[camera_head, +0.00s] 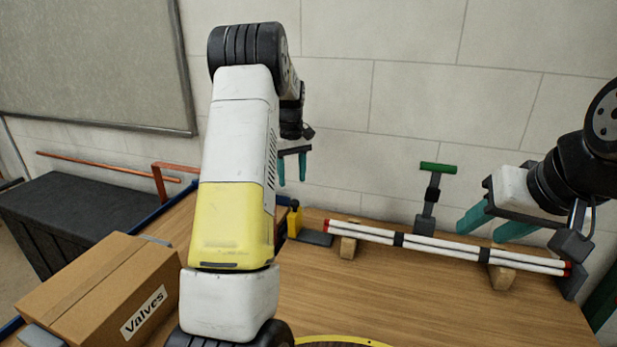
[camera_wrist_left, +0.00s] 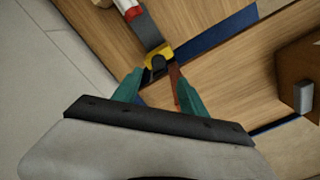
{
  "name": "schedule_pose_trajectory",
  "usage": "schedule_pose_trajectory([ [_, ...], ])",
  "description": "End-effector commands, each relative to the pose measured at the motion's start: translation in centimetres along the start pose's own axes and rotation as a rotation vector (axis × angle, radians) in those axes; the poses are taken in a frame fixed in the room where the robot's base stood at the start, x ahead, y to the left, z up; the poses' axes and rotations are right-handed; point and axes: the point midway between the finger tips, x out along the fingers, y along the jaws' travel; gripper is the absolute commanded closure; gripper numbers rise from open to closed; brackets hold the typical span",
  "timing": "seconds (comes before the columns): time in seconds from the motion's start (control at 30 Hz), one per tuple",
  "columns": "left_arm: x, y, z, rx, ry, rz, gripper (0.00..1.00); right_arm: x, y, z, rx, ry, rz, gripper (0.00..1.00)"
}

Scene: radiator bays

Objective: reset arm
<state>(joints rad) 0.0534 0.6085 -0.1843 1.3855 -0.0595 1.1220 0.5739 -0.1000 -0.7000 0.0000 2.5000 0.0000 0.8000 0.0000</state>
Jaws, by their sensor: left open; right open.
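My left arm rises through the middle of the head view, and its gripper (camera_head: 292,168) hangs above the back of the table, teal fingers apart and empty. In the left wrist view the open left gripper (camera_wrist_left: 160,92) has a yellow and black tool (camera_wrist_left: 158,57) beyond and between its fingertips; no contact shows. That yellow tool (camera_head: 294,220) stands on the table below the left gripper in the head view. My right gripper (camera_head: 494,228) is open and empty at the right, its teal fingers close above the white tubes (camera_head: 440,245); whether they touch is unclear.
The white tubes with red ends rest on wooden blocks (camera_head: 348,246) on the wooden table (camera_head: 400,300). A green-handled tool (camera_head: 432,195) stands behind them. A cardboard box (camera_head: 100,285) labelled Valves sits at the left front. A block wall (camera_head: 410,90) closes the back.

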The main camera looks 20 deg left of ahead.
Motion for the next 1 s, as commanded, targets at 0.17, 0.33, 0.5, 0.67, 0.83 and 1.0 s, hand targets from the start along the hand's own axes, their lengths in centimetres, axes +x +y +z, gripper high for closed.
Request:
schedule_pose_trajectory([
  [0.17,-0.5,0.0,0.3,0.007,0.003,0.007,0.5,0.0,0.0,0.0,0.0,0.0,0.0,0.55],
  [0.33,-4.7,-0.6,3.2,0.077,0.034,0.068,0.5,0.0,0.0,0.0,0.0,0.0,0.0,0.55],
  [0.5,-10.4,-2.0,9.2,0.215,0.094,0.163,0.5,0.0,0.0,0.0,0.0,0.0,0.0,0.55],
  [0.67,-14.2,-4.1,15.5,0.356,0.165,0.241,0.5,0.0,0.0,0.0,0.0,0.0,0.0,0.55],
  [0.83,-16.2,-6.8,22.4,0.508,0.255,0.308,0.5,0.0,0.0,0.0,0.0,0.0,0.0,0.55],
  [1.0,-16.2,-9.6,28.6,0.649,0.35,0.356,0.5,0.0,0.0,0.0,0.0,0.0,0.0,0.55],
])
